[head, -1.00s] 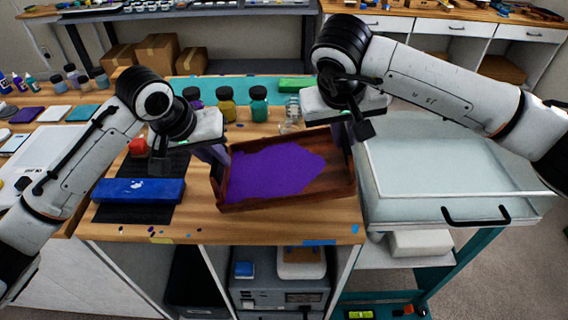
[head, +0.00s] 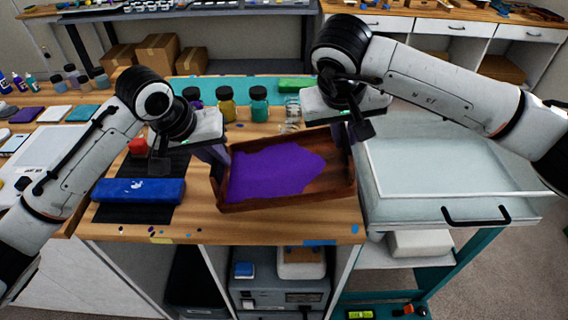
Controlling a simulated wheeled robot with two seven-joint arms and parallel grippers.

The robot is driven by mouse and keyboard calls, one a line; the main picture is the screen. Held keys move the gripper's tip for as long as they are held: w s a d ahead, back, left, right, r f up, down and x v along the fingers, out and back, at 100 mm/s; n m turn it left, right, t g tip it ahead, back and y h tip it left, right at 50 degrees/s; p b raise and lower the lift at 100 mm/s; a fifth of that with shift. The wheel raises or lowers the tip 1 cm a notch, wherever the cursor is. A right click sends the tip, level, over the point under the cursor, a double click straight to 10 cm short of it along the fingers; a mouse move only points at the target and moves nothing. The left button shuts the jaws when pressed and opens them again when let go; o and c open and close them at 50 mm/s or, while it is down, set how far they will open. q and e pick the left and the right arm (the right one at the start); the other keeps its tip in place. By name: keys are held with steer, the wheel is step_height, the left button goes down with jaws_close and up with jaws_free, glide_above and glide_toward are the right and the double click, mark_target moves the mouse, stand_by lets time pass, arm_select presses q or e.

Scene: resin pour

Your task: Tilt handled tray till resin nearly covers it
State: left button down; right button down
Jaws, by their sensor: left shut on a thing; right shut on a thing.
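The wooden tray (head: 338,184) is held over the front of the workbench, its right end a little higher than its left. Purple resin (head: 272,172) covers the left and middle of its floor; bare wood shows at the right end and along part of the front right. My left gripper (head: 212,156) is shut at the tray's left end and my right gripper (head: 342,140) is shut at its right end. The handles are mostly hidden behind the grippers.
A blue box-like block (head: 138,191) lies on a black mat (head: 150,214) left of the tray. Several jars, including a yellow one (head: 227,108), stand behind it. A cart with a clear lidded bin (head: 450,180) stands close on the right.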

stand_by(0.4)
